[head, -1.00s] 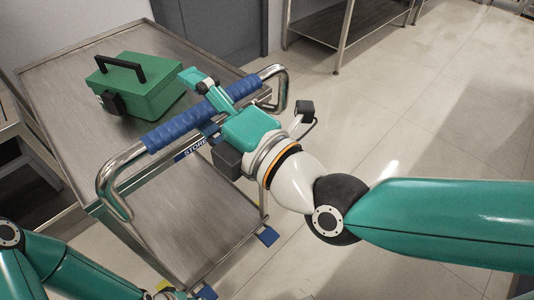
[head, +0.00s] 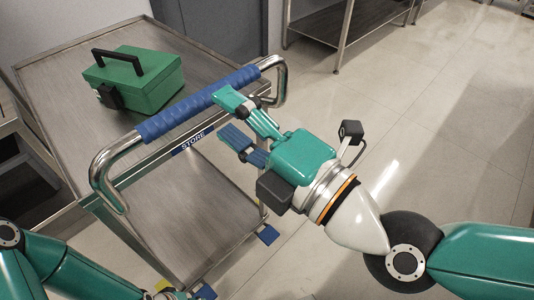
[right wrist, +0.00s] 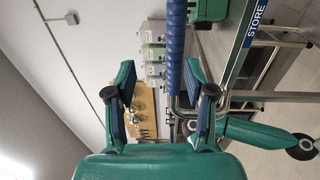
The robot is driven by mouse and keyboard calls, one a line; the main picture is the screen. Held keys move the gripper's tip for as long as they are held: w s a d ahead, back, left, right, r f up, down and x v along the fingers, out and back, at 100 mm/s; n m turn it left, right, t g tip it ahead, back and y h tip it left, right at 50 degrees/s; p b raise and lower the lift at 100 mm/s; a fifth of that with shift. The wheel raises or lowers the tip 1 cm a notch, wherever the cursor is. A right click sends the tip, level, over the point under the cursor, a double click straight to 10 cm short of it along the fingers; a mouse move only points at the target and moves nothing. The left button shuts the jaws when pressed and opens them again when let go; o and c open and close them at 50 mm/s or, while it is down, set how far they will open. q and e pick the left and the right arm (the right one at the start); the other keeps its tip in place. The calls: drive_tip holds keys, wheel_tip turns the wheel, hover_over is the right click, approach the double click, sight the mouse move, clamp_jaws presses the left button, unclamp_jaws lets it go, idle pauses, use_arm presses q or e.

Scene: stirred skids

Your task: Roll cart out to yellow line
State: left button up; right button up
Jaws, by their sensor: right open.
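The cart (head: 185,215) is a steel two-deck trolley with a bent chrome handle, seen at left in the head view. The handle has a blue ribbed grip (head: 195,104), and a blue STORE label (head: 193,142) sits below it. My right gripper (head: 226,116) is open and empty on the near side of the handle, its upper fingertip overlapping the grip in view. In the right wrist view the blue grip (right wrist: 175,42) runs between the spread fingers; contact cannot be judged. I see no clear yellow floor line.
A green toolbox (head: 136,80) with a black handle stands on the cart's top deck. A steel rack (head: 345,22) stands at the back, and metal shelving (head: 25,165) is close on the cart's left. Tiled floor to the right is clear.

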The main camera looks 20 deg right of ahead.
drive_tip(key=shift+f+b+v, duration=0.2)
drive_tip(key=shift+b+v, duration=0.5)
drive_tip(key=shift+v, duration=0.7)
drive_tip(key=shift+f+b+v, duration=0.15)
drive_tip(key=shift+b+v, duration=0.5)
drive_tip(key=shift+v, duration=0.7)
drive_tip(key=shift+a, duration=0.1)
drive_tip(key=m+g+y+p, duration=1.05)
drive_tip(key=m+p, duration=1.25)
drive_tip(key=m, duration=0.3)
approach(203, 102)
drive_tip(key=shift+h, duration=0.35)
drive_tip(key=p+x, duration=0.1)
drive_tip(key=x, duration=0.2)
drive_tip(key=p+x, duration=0.1)
drive_tip(key=x, duration=0.2)
drive_tip(key=w+p+x, duration=0.1)
drive_tip(key=x, duration=0.3)
drive_tip(key=shift+f, duration=0.15)
